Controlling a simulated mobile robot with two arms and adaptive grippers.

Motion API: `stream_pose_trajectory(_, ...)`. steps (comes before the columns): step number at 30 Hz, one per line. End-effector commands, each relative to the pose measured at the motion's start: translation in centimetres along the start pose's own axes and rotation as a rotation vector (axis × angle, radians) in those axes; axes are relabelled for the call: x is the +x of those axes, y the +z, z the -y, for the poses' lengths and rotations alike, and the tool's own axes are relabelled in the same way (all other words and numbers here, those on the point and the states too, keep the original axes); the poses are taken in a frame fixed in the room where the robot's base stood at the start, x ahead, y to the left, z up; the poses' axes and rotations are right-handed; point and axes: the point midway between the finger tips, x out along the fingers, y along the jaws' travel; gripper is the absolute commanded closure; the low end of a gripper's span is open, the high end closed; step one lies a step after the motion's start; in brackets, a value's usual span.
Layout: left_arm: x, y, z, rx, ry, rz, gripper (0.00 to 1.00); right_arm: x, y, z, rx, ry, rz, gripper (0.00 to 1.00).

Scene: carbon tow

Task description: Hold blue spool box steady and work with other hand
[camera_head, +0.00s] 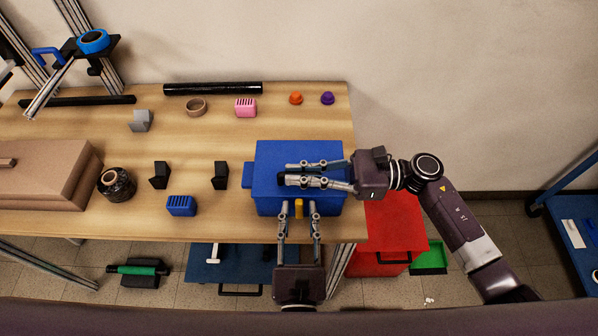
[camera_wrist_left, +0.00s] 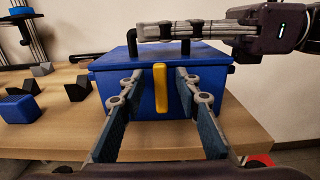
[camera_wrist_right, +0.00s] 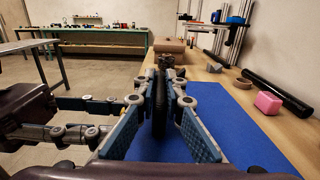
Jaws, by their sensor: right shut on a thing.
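The blue spool box (camera_head: 265,155) stands closed at the right end of the wooden table, with a yellow latch on its front (camera_wrist_left: 160,78) and a black handle on its lid (camera_wrist_left: 132,48). My right gripper (camera_head: 284,174) reaches in from the right over the lid and is shut on the black handle (camera_wrist_right: 160,105). My left gripper (camera_head: 299,206) is at the front face of the box. Its fingers are apart on either side of the yellow latch, with gaps showing on both sides in the left wrist view (camera_wrist_left: 160,88).
The wooden table (camera_head: 215,150) also holds a black spool (camera_head: 117,184), a small blue block (camera_head: 181,206), black wedges, a pink block (camera_head: 245,107), a tape ring and a black roll (camera_head: 212,89). A red bin (camera_head: 395,230) stands on the floor right of the table.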

Motion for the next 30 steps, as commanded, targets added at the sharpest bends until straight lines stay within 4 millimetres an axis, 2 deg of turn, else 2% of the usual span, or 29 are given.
stream_pose_trajectory(5, -0.6, -0.1, 0.0, 0.001, -0.001, -0.001, 0.7, 0.0, 0.0, 0.0, 0.0, -0.001, -0.001, 1.0)
stream_pose_trajectory(24, -6.7, 0.0, 0.0, 0.0, -0.002, -0.001, 0.7, 0.0, 0.0, 0.0, 0.0, 0.0, -0.001, 1.0)
stream_pose_trajectory(30, -7.1, 0.0, 0.0, 0.0, 0.0, 0.0, 0.7, 0.0, 0.0, 0.0, 0.0, 0.0, -0.001, 1.0)
